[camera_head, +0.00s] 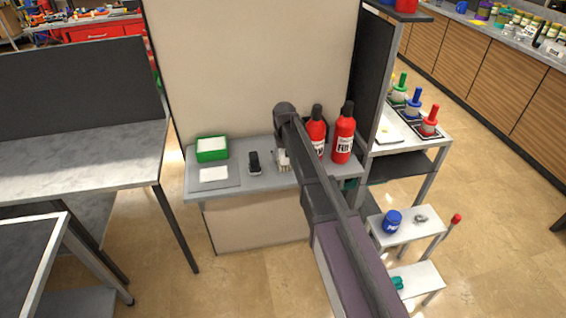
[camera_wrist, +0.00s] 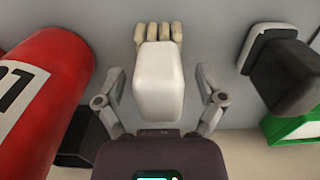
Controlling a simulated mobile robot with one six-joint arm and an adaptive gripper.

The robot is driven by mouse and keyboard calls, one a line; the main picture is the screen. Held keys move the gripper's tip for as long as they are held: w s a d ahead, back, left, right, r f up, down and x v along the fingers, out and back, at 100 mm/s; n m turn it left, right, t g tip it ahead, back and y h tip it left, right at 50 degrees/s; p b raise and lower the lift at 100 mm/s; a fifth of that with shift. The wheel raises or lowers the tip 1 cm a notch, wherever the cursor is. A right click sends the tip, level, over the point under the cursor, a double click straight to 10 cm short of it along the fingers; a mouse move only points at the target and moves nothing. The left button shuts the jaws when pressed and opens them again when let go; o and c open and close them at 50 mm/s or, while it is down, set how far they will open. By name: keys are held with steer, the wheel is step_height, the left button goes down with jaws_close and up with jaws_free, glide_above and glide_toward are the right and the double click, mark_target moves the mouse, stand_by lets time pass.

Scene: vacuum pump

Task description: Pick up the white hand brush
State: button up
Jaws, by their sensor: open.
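The white hand brush (camera_wrist: 158,85) is in the middle of the wrist view, with a white block-like body and a row of cream bristle tufts (camera_wrist: 158,33) beyond it. My gripper (camera_wrist: 160,73) is open, one finger on each side of the white body, with a visible gap on both sides. I cannot tell how far the fingers are above or below the body. In the camera_head view the brush (camera_head: 282,160) shows partly on the grey table, next to my arm, which hides part of it. My gripper is hidden there behind the arm.
Two red bottles (camera_head: 343,138) stand right of the brush on the grey table (camera_head: 240,182). A dark brush-like object (camera_head: 254,163) and a green box (camera_head: 211,149) are to its left. A tall beige panel (camera_head: 245,60) rises behind.

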stand_by(0.4)
jaws_close()
steer(key=shift+r, duration=0.15)
step_height(320, 180, up, 3)
steer(key=p, duration=0.3)
steer(key=shift+f, duration=0.2)
steer(key=s+d+r+p, duration=0.1)
steer(key=s+d, duration=0.2)
steer(key=s, duration=0.4)
steer(key=s+d+r+p, duration=0.1)
steer(key=s+d, duration=0.3)
steer(key=s, duration=0.3)
steer(key=shift+s, duration=0.2)
